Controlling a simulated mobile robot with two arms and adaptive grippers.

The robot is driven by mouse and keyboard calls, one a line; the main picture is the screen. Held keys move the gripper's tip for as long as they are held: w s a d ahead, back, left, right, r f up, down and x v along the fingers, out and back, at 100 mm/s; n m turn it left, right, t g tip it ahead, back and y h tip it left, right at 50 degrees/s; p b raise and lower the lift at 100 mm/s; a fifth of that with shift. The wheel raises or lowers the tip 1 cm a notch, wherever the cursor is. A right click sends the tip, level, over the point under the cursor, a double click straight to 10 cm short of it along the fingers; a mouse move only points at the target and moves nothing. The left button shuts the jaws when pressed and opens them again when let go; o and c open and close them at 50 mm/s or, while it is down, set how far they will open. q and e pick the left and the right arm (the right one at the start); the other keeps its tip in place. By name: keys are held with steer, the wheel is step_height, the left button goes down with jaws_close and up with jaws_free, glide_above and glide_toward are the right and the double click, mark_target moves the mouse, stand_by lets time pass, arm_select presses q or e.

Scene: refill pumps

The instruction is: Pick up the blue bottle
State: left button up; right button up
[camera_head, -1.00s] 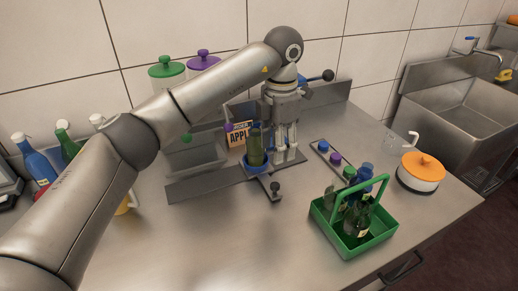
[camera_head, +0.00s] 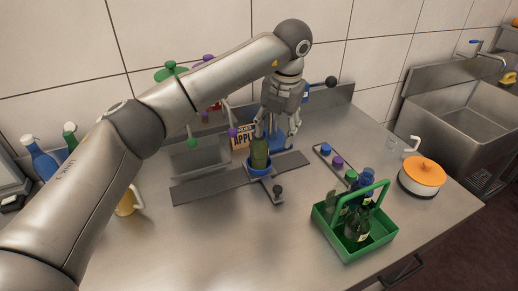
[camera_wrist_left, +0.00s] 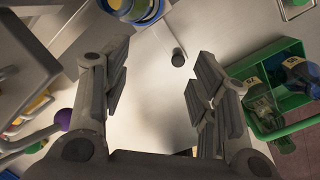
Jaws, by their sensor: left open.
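A dark blue bottle (camera_head: 368,178) stands in the green carrier (camera_head: 325,232), at its back right, among green bottles (camera_head: 358,224). In the left wrist view, bottles with dark bodies and pale labels show in the carrier (camera_wrist_left: 272,62) at the right. My right gripper is not in view.
A blue spray bottle (camera_head: 40,162) stands at far left. A strip with coloured caps (camera_head: 337,162) lies behind the carrier. A white pot with an orange lid (camera_head: 422,172) stands right. The front middle counter is clear.

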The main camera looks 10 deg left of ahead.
arm_select(q)
steer(key=w+a+r+n+t+y+p, duration=0.25)
steer(key=w+r+n, duration=0.2)
steer(key=n, duration=0.45)
steer(key=n+p, duration=0.1)
steer(key=n, duration=0.1)
glide_above(261, 138)
steer(key=w, duration=0.1)
steer(key=shift+g+h, duration=0.35)
step_height(261, 138, down, 4)
steer(key=shift+d+f, duration=0.1)
steer(key=shift+f, duration=0.15)
steer(key=shift+f+p, duration=0.45)
steer(key=shift+p, duration=0.05)
steer(key=p+x, duration=0.2)
steer(key=x, duration=0.2)
steer(key=shift+s+a+f, duration=0.15)
steer(key=shift+a, duration=0.05)
steer(key=shift+f, duration=0.15)
jaws_close()
